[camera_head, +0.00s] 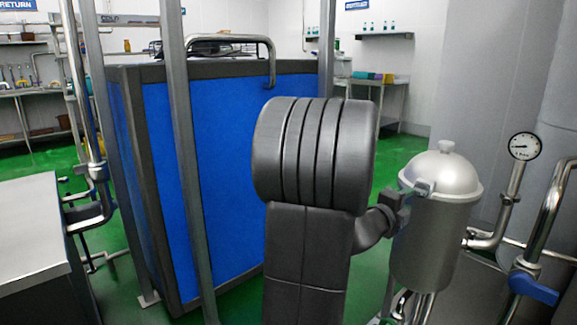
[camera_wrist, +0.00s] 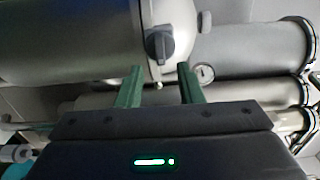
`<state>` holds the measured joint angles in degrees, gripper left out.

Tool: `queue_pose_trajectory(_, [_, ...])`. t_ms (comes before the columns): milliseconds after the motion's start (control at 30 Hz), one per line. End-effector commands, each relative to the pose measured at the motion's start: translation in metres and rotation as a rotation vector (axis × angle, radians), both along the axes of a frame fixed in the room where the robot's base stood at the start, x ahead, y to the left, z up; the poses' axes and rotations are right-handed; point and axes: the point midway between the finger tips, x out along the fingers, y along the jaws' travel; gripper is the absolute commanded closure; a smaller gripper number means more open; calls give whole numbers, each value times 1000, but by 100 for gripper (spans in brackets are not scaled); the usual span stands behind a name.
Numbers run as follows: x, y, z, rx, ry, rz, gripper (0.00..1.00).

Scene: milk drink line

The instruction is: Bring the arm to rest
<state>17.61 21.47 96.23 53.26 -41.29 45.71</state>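My gripper (camera_wrist: 160,68) shows in the wrist view with its two green fingers well apart and nothing seen held between them. A dark knob (camera_wrist: 160,43) on a metal vessel shows just past the fingertips; I cannot tell how far off it is. In the head view my dark grey arm stands up in the middle and bends to the right, beside a steel canister (camera_head: 435,240) with a domed lid.
A pressure gauge (camera_head: 524,146) on a pipe and a blue-handled valve (camera_head: 533,288) stand at the right. A blue-panelled machine (camera_head: 215,170) is behind my arm. A metal table (camera_head: 30,230) is at the left. Green floor (camera_head: 395,160) shows between them.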

Motion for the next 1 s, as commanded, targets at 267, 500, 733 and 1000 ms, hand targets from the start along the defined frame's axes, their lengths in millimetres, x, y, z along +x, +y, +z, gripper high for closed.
queue_pose_trajectory(267, [30, -36, -1, -1, 1, -1, 66])
queue_pose_trajectory(500, [39, -47, 0, -3, 3, 0, 66])
queue_pose_trajectory(733, [39, -46, 0, -6, 7, 1, 66])
queue_pose_trajectory(1000, [32, -37, 1, -2, 2, 2, 66])
